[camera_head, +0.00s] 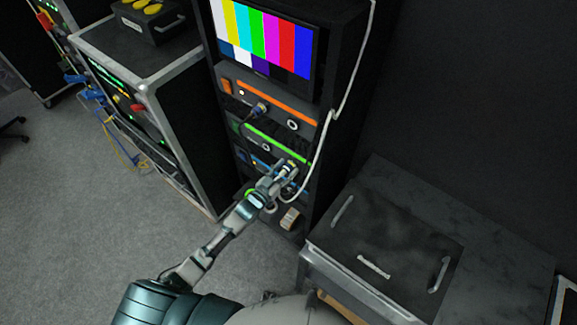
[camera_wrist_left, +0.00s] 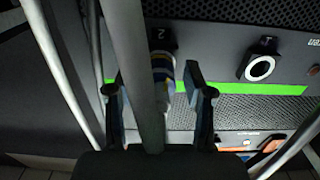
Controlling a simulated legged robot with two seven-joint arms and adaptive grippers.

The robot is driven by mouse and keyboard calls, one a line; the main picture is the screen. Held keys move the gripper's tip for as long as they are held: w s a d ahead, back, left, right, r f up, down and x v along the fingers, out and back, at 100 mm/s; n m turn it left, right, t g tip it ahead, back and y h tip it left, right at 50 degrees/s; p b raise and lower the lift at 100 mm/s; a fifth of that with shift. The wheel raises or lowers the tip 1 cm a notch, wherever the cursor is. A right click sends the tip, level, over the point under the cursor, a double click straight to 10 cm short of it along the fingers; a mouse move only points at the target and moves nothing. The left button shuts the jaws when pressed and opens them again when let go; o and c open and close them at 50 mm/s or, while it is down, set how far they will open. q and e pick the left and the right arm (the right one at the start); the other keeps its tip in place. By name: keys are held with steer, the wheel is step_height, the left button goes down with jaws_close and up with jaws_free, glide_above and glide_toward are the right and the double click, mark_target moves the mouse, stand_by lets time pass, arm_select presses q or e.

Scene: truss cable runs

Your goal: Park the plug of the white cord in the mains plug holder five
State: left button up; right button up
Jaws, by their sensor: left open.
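The white cord (camera_head: 326,138) hangs down the right side of the equipment rack and ends near my left gripper (camera_head: 290,170). In the wrist view my left gripper (camera_wrist_left: 158,95) is open, with one finger on each side of a plug (camera_wrist_left: 163,72) with blue, yellow and white bands. The plug sits at the position marked 2 on the rack panel; I cannot tell whether the fingers touch it. A thick pale cord (camera_wrist_left: 140,70) passes close to the camera and hides part of the plug. I cannot make out holder five. My right gripper is out of view.
An empty ring socket (camera_wrist_left: 260,68) marked 1 is right of the plug. Another plug (camera_head: 258,108) is in a panel above. A screen (camera_head: 265,42) tops the rack. A small pale block (camera_head: 290,218) is low on it. A dark-topped case (camera_head: 385,245) stands right.

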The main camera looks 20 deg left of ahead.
arm_select(q)
jaws_close()
steer(key=shift+r+n+p, duration=0.15)
steer(key=shift+n+p, duration=0.3)
steer(key=shift+n, duration=0.95)
steer(key=shift+n+p, duration=0.35)
steer(key=shift+n, duration=1.05)
